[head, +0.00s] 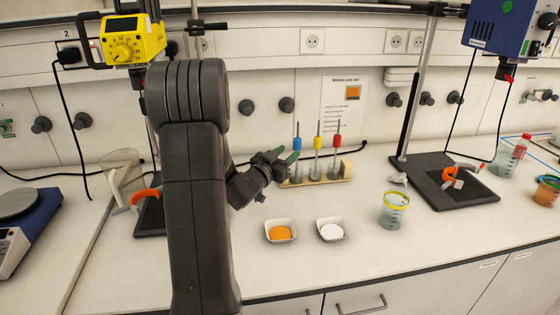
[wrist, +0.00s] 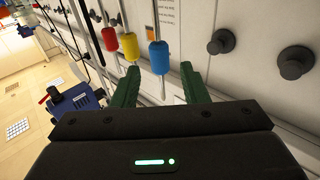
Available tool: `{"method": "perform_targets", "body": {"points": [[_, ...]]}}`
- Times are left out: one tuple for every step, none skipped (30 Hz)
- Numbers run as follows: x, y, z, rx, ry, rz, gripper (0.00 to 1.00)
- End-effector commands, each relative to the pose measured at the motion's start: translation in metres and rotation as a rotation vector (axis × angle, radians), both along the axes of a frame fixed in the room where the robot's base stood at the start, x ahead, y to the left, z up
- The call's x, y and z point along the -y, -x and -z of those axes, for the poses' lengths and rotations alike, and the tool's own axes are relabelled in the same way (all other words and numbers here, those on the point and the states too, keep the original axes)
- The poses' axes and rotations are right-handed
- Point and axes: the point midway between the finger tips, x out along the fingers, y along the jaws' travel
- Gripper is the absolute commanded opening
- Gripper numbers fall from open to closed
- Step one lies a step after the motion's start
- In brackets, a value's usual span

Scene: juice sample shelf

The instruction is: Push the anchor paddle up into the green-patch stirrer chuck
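Three stirring paddles stand in a wooden rack (head: 345,172), with blue (head: 297,143), yellow (head: 318,141) and red (head: 337,140) grips. Their lower ends are too small to tell which is the anchor paddle. My gripper (head: 288,157) is at the blue-grip paddle, at the rack's left end. In the wrist view its green fingers (wrist: 160,86) are apart, with the blue grip (wrist: 159,57) just beyond the gap between them. The blue stirrer (head: 497,30) with a green patch (head: 507,6) hangs at the upper right; its chuck (head: 503,71) points down and looks empty.
Two dishes, orange (head: 281,231) and white (head: 330,230), and a yellow-rimmed beaker (head: 394,210) stand in front. The right stand's base (head: 470,199) and pole (head: 419,80) are below the blue stirrer.

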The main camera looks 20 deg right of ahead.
Motion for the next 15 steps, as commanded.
{"method": "perform_targets", "body": {"points": [[0.008, -0.004, -0.002, -0.001, 0.000, 0.003, 0.40], [0.011, -0.006, -0.003, -0.001, 0.000, 0.003, 0.40], [0.016, -0.009, -0.003, 0.000, -0.001, 0.002, 0.40], [0.020, -0.011, -0.003, 0.000, -0.001, 0.003, 0.40], [0.024, -0.014, -0.003, 0.000, 0.000, 0.003, 0.40], [0.029, -0.016, -0.002, 0.000, 0.000, 0.003, 0.40], [0.032, -0.019, -0.002, 0.001, 0.001, 0.002, 0.40], [0.035, -0.021, -0.003, 0.001, 0.000, 0.001, 0.40], [0.039, -0.023, -0.003, 0.001, 0.000, 0.002, 0.40], [0.042, -0.025, -0.003, 0.001, 0.000, 0.002, 0.40], [0.044, -0.026, -0.004, 0.001, 0.000, 0.002, 0.40], [0.047, -0.028, -0.003, 0.000, 0.000, 0.001, 0.40], [0.049, -0.029, -0.003, 0.000, -0.001, 0.001, 0.40], [0.050, -0.030, -0.004, 0.000, -0.001, 0.001, 0.40], [0.052, -0.032, -0.004, 0.000, 0.000, 0.000, 0.40]]}}
